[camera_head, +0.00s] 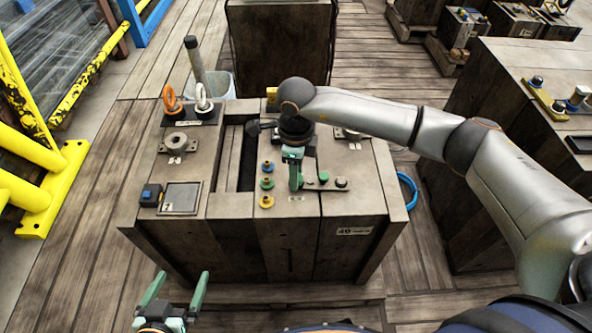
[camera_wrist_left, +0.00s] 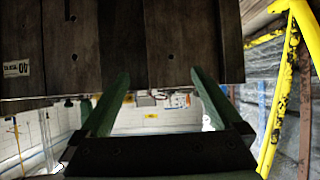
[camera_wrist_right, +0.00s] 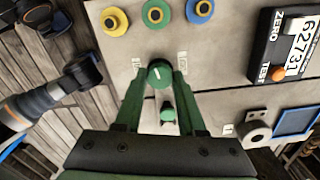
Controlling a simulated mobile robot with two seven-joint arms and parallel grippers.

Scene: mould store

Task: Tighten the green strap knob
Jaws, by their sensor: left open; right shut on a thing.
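The green knob (camera_wrist_right: 160,73) with a white mark sits on the pale panel between two small white labels in the right wrist view. My right gripper (camera_wrist_right: 164,78) is shut on it, with a green finger on each side. In the head view my right gripper (camera_head: 296,187) points down onto the top of the wooden block (camera_head: 230,205) and hides the knob. A second small green part (camera_wrist_right: 167,113) shows between the fingers. My left gripper (camera_head: 181,277) is open and empty in front of the block; its fingers also show in the left wrist view (camera_wrist_left: 160,76).
Three coloured round pieces (camera_wrist_right: 115,20) stand beside the knob. A counter box (camera_wrist_right: 287,45) reading 62731 is at upper right there. A yellow rail (camera_head: 45,185) is at left.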

